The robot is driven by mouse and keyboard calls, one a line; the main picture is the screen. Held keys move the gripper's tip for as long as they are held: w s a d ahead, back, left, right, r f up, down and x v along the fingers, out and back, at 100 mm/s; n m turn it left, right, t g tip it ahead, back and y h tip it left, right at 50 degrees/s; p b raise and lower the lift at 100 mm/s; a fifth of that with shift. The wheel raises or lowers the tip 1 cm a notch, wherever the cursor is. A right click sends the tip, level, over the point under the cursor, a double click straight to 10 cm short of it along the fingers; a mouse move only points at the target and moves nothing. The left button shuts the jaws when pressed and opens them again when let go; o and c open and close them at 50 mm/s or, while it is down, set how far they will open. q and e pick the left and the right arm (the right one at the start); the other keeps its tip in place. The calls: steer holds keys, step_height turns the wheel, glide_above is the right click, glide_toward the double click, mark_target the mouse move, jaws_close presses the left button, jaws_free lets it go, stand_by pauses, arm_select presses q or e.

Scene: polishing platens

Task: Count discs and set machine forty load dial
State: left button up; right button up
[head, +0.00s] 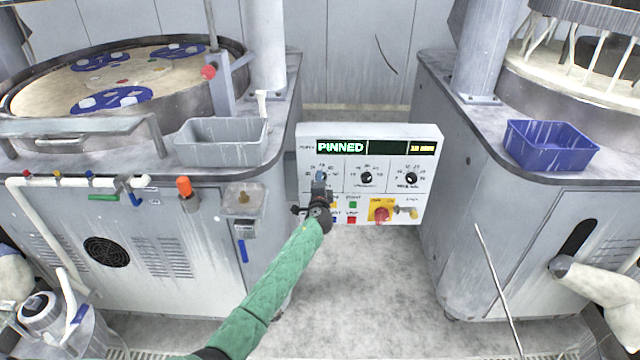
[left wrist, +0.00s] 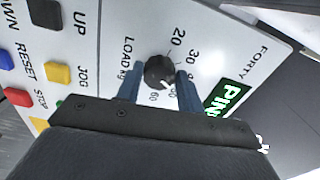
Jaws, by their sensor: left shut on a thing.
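The control panel (head: 384,140) stands between two machines, with PINNED in green on its display and a smaller amber reading. The wrist view shows the label FORTY on it. My left gripper (head: 320,188) is shut on the load dial, a black knob (left wrist: 159,72) marked LOAD kg, with one finger on each side. Its scale shows 20, 30 and 60; other numbers are partly hidden by a finger. The dial's setting is not clear. Blue carriers (head: 112,98) with pale discs lie on the left platen (head: 50,92). My right gripper is out of view.
Two more black knobs (head: 366,178) and a red stop button (head: 381,214) sit close by on the panel. A grey bin (head: 222,142) stands on the left machine, a blue bin (head: 550,146) on the right one. Floor below the panel is clear.

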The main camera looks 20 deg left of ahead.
arm_select(q)
steer(key=shift+d+m+p, duration=0.1)
steer(key=shift+m+p, duration=1.6)
steer(key=shift+m, duration=3.5)
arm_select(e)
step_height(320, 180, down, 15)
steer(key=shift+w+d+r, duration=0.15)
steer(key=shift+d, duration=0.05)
arm_select(q)
steer(key=o, duration=1)
